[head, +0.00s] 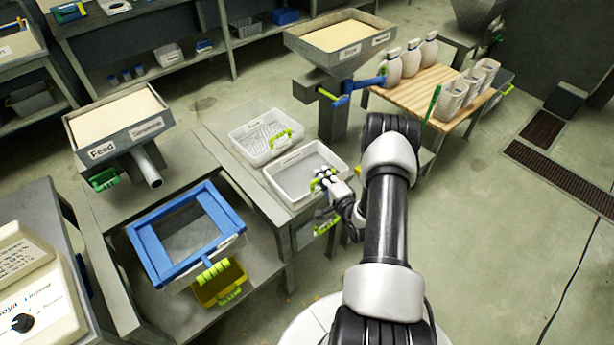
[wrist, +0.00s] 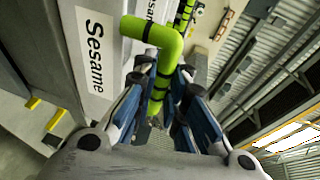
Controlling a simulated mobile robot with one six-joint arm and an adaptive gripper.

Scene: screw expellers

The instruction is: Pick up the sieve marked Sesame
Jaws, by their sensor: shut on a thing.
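The sieve marked Sesame (head: 287,180) is a white rectangular tray with a grey mesh floor, at the right end of the grey bench in the head view. In the wrist view its white wall carries a label reading Sesame (wrist: 92,52), next to a yellow-green handle (wrist: 160,35). My gripper (head: 326,180) is at the sieve's right side, shut on this handle. In the wrist view the handle runs between the two blue-padded fingers (wrist: 160,110). I cannot tell whether the sieve is clear of the bench.
A second white sieve (head: 248,146) with a coarser floor and green handle stands just behind. A blue-framed sieve (head: 142,240) sits to the left above a yellow container (head: 222,287). A wooden table (head: 412,98) holds jars and baskets.

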